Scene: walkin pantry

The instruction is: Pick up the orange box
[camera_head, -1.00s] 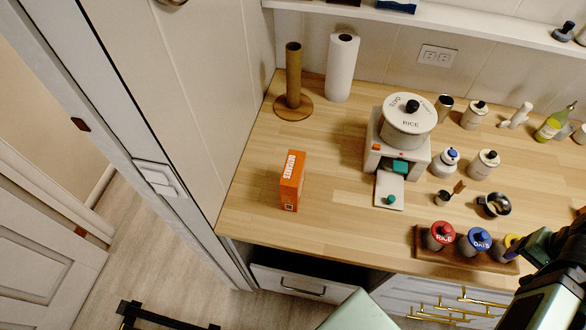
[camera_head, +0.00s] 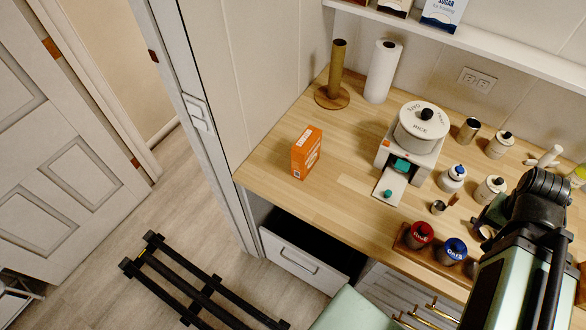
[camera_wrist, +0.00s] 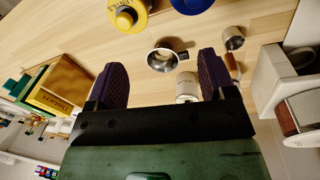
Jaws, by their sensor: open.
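The orange box (camera_head: 306,152) stands upright on the wooden counter (camera_head: 285,185), near its left end and close to the front edge. Nothing touches it. My arm comes in at the lower right of the head view, over the right part of the counter, well to the right of the box. In the wrist view my gripper (camera_wrist: 161,78) is open, with two dark pads spread apart and nothing held. A metal cup (camera_wrist: 165,57) shows beyond the gap. I cannot make out the orange box in the wrist view.
A rice dispenser (camera_head: 417,135) stands right of the box. A brown post on a round base (camera_head: 337,75) and a paper roll (camera_head: 383,72) stand behind. Red and blue lidded jars (camera_head: 420,235) sit at the front. A drawer (camera_head: 300,258) below is open. Counter around the box is clear.

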